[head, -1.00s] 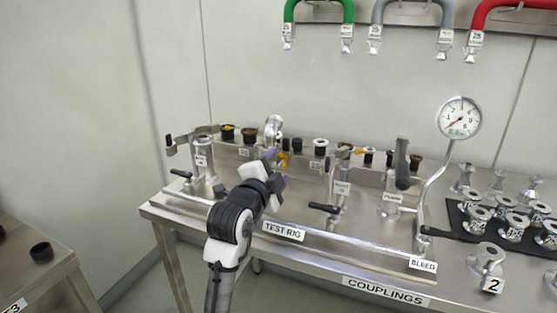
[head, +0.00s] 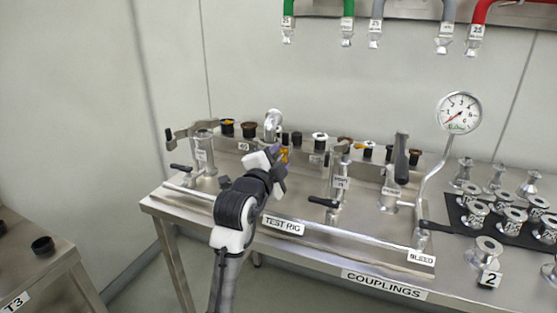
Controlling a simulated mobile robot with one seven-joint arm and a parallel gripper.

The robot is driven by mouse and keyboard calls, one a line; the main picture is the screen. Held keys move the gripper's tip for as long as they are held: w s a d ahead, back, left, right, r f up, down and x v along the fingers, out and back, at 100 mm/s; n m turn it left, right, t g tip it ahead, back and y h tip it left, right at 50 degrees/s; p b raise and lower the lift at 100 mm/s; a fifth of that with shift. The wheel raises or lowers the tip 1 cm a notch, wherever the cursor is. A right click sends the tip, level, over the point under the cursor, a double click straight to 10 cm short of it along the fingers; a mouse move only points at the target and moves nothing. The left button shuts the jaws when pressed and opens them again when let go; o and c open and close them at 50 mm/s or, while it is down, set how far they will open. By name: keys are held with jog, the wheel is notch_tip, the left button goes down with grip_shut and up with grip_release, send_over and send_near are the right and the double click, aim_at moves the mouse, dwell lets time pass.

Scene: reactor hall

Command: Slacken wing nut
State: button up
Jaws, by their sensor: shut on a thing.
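My gripper (head: 278,160) is at the middle of the test rig, seen from behind and partly hidden by my own wrist. It is shut on a small orange piece, which looks like the wing nut (head: 284,155); only a little of it shows between the fingers. The clamp or fitting it belongs to is mostly hidden behind the gripper. Another orange-yellow piece (head: 358,146) shows farther right, by the upright fitting with a black lever (head: 338,180).
The test rig bench (head: 300,233) has a rail of dark and white caps behind the gripper. A pressure gauge (head: 459,112) on a bent pipe and a tall black-handled lever (head: 401,160) stand right. Steel couplings (head: 487,251) fill the right end. Coloured hoses (head: 376,20) hang above.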

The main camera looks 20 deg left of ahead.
jog(key=shift+n, duration=1.4)
jog(key=o, duration=1)
jog(key=s+b, duration=0.1)
jog(key=s, duration=0.3)
jog(key=s+b, duration=0.1)
jog(key=s, duration=0.4)
jog(key=s+b, duration=0.1)
jog(key=s, duration=0.4)
jog(key=shift+a, duration=0.25)
